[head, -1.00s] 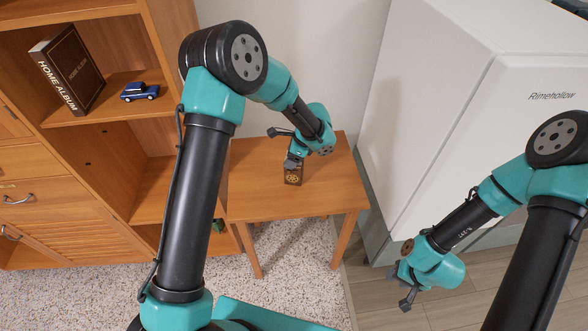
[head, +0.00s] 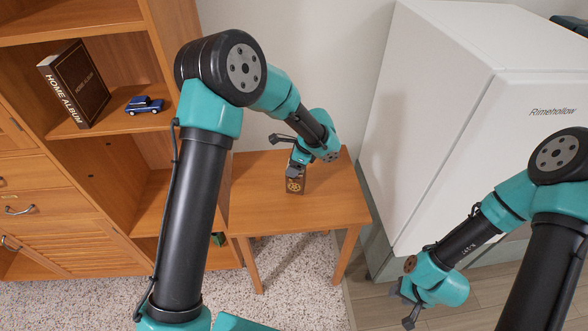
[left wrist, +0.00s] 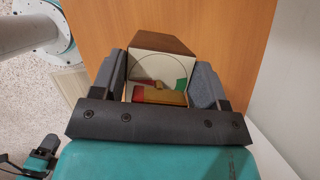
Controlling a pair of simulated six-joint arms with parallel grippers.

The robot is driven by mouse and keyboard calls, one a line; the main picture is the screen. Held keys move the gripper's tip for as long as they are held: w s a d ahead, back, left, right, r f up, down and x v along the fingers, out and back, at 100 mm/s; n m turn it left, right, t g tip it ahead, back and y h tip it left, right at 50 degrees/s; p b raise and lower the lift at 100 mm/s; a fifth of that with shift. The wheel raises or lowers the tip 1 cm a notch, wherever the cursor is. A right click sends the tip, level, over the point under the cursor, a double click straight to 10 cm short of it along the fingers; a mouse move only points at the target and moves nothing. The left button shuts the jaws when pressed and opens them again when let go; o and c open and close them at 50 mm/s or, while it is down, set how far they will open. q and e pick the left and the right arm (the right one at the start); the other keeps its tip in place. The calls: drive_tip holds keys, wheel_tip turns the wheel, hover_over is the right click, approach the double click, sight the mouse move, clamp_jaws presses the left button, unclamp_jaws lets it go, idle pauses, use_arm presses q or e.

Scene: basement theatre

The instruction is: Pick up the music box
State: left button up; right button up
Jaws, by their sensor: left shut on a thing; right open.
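The music box (head: 296,184) is a small dark brown box with a gold pattern on its front, on or just above the wooden side table (head: 256,207). In the left wrist view the music box (left wrist: 158,67) shows its pale inside, with red, green and gold parts and an open brown lid. My left gripper (head: 293,166) is shut on it from above, with one finger on each side in the left wrist view (left wrist: 162,84). I cannot tell if its base touches the table. My right gripper (head: 408,306) is open and empty, low at the right, away from the table.
A wooden shelf unit at the left holds a home album (head: 75,84) and a blue toy car (head: 144,105). A white fridge (head: 445,110) stands right of the table, and a wall is behind it. The table top around the box is clear.

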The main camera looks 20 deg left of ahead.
use_arm(q)
drive_tip(key=s+d+r, duration=0.1)
drive_tip(key=s+d, duration=0.1)
drive_tip(key=s, duration=0.5)
drive_tip(key=s+d, duration=0.2)
drive_tip(key=s, duration=0.6)
drive_tip(key=shift+s+d+r, duration=0.2)
drive_tip(key=shift+d+r, duration=0.05)
drive_tip(key=shift+r, duration=0.15)
